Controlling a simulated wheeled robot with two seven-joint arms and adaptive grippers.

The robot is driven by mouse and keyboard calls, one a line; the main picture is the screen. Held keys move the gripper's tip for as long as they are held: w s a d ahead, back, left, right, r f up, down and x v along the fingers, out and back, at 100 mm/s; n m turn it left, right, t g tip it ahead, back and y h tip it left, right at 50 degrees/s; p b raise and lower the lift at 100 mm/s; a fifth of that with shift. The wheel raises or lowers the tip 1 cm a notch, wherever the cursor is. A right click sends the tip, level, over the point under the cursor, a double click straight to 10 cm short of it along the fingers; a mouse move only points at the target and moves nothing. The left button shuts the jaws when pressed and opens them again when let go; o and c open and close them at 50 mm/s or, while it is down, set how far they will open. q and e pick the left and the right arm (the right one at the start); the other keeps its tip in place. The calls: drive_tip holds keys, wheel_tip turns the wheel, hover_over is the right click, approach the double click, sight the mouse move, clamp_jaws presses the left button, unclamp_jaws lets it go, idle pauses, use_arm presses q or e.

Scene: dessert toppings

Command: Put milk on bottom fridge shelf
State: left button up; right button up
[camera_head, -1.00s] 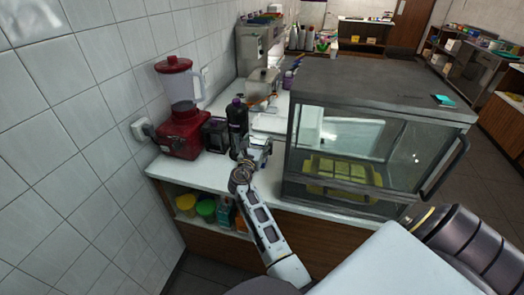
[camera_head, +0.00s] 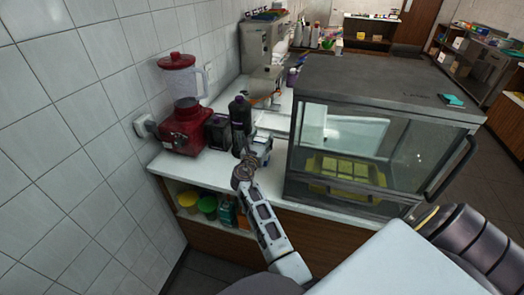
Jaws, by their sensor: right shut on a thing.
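My right gripper (camera_head: 252,158) is over the white counter's front edge, between a dark bottle and a glass-fronted case. It is shut on a small pale and blue carton (camera_head: 266,144), which looks like the milk; the gripper hides much of it and no label can be read. No open fridge or bottom fridge shelf can be made out with certainty. My left gripper is not in view.
The glass case (camera_head: 385,82), with a yellow tray (camera_head: 345,172) inside, stands close right of the gripper. The dark bottle (camera_head: 239,120) and red blender (camera_head: 186,128) stand left. Tubs (camera_head: 207,204) sit on the shelf below the counter (camera_head: 176,163).

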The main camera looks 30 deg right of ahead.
clamp_jaws()
drive_tip(key=shift+r+p, duration=0.3)
